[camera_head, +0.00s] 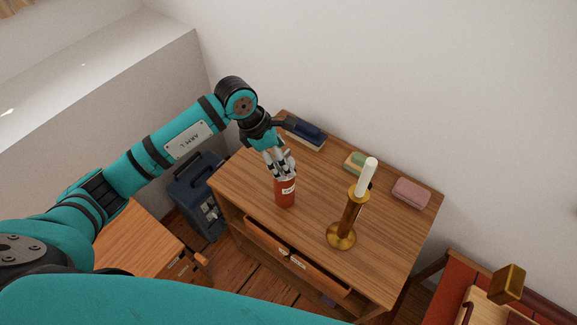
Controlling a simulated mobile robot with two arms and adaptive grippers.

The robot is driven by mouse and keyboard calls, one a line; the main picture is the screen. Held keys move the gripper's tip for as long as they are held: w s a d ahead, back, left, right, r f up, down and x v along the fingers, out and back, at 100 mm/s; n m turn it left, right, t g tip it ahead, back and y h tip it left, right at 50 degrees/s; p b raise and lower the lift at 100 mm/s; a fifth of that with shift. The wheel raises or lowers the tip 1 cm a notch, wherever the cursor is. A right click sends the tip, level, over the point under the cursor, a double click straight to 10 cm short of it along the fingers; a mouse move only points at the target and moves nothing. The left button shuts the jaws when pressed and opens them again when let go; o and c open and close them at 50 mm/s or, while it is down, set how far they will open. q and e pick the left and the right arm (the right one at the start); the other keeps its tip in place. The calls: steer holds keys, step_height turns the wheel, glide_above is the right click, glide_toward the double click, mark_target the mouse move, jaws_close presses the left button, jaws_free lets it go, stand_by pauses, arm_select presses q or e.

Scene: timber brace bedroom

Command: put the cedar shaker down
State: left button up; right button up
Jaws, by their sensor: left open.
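The cedar shaker, a red-brown cylinder with a white label (285,193), stands upright on the wooden desk (310,215), near its left front part. My left gripper (284,170) comes down from above and is at the top of the shaker. Its fingers are open around or just above the shaker's top; the exact gap is too small to tell. The fingers hide part of the shaker's top. My right gripper is not in view.
A brass candlestick (343,235) with a white candle (366,177) stands right of the shaker. Along the back lie dark books (304,132), a green-and-tan block (356,162) and a pink case (411,193). A blue case (200,198) stands left of the desk.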

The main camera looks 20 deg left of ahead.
arm_select(q)
steer(key=v, duration=0.6)
steer(key=shift+b, duration=0.45)
